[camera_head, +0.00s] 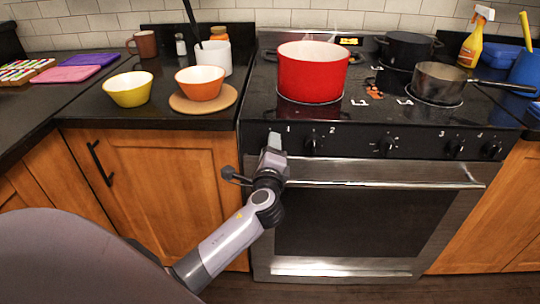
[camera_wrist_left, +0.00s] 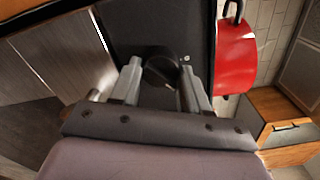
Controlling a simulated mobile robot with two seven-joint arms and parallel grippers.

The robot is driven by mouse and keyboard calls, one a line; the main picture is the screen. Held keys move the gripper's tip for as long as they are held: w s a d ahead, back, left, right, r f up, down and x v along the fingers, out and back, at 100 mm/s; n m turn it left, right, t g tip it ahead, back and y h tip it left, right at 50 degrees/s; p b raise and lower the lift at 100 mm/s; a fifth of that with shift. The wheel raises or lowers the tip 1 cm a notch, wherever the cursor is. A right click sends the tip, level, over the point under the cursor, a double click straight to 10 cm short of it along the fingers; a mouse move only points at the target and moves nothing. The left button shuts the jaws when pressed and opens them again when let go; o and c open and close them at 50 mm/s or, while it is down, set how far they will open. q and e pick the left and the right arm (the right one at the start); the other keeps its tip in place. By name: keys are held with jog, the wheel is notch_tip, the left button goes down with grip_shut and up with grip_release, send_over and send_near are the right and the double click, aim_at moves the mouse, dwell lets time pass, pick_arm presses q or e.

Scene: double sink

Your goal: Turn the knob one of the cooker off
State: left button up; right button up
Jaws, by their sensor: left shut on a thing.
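The cooker (camera_head: 345,215) has a black front panel with a row of dark knobs. Knob one, beside the printed "1", is hidden behind my left gripper (camera_head: 274,143) in the head view. In the left wrist view, the dark knob (camera_wrist_left: 160,68) shows between the two grey fingers of the left gripper (camera_wrist_left: 161,88). The gripper is shut on it at the panel's left end. The knob's exact turn angle is too dark to tell. My right gripper is not in view.
A red pot (camera_head: 312,75) stands on the front left of the hob, with a steel saucepan (camera_head: 438,82) at front right and a dark pot (camera_head: 405,50) behind it. The silver oven handle (camera_head: 385,174) runs just below the knobs. Bowls (camera_head: 128,90) stand on the left counter.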

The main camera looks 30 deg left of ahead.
pick_arm(q)
jog(key=n+b, duration=0.6)
jog(key=n, duration=0.4)
jog(key=shift+d, duration=0.1)
jog(key=shift+n, duration=0.3)
jog(key=shift+r, duration=0.1)
jog(key=o, duration=1)
jog(key=shift+o, duration=0.2)
jog(key=shift+r, duration=0.1)
